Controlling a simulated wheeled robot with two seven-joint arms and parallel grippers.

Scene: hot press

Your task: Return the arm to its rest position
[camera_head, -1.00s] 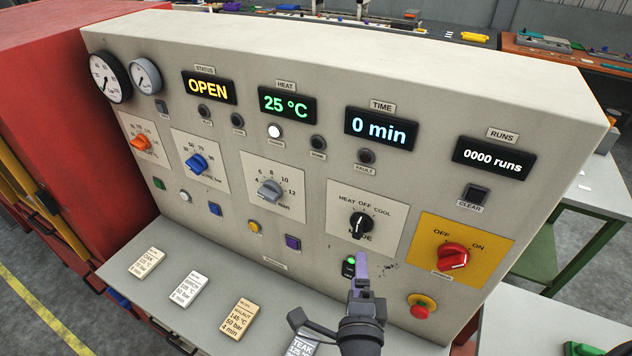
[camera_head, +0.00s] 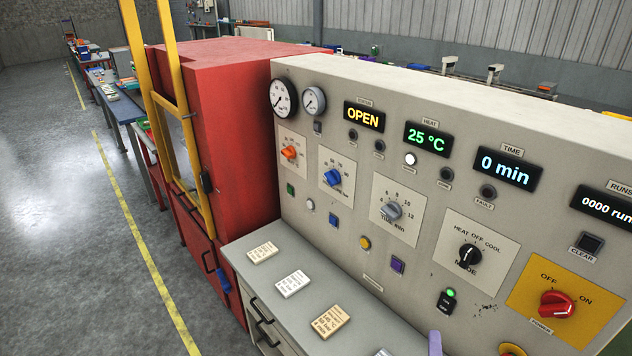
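A small purple piece of my gripper (camera_head: 435,343) shows at the bottom edge, below the black switch with a green light (camera_head: 447,301). It is mostly cut off, so I cannot tell which arm it belongs to or whether it is open. No other part of my arms is clearly visible. The control panel (camera_head: 300,208) reads OPEN, 25 °C and 0 min. Its red power knob (camera_head: 557,305) sits on a yellow plate at the right, and the black mode knob (camera_head: 469,256) is left of it.
The red press (camera_head: 235,120) with a yellow frame (camera_head: 180,200) stands left of the panel. Several label cards lie on the grey ledge (camera_head: 250,250), including a tan one (camera_head: 331,321). The floor (camera_head: 60,210) at the left is open, with a yellow line.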

